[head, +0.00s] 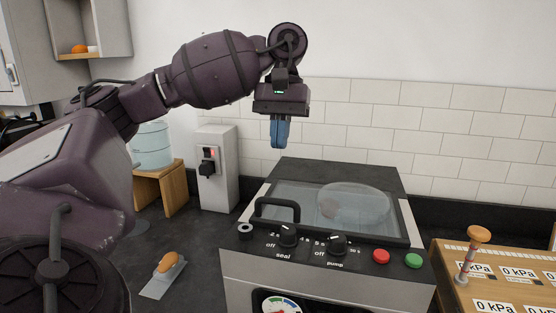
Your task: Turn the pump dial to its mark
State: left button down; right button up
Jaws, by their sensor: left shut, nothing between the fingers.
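The pump dial (338,244) is a black knob on the dark front panel of a grey machine, with "pump" printed below it and scale marks around it. A similar seal dial (288,234) is to its left. The exact angle of the pump dial's pointer is too small to read surely. My left gripper (279,146) is shut and empty, its blue fingers pointing down. It hangs above the machine's back left corner, well above and behind the pump dial and apart from it. My right gripper is not in view.
The machine's glass lid (305,204) has a black handle (278,208) standing up behind the dials. A red button (381,256) and a green button (413,261) sit right of the pump dial. A gauge (281,306) is below. A wooden-handled scraper (163,276) lies on the counter at left.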

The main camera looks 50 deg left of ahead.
aim_at(336, 247)
jog(key=k, duration=1)
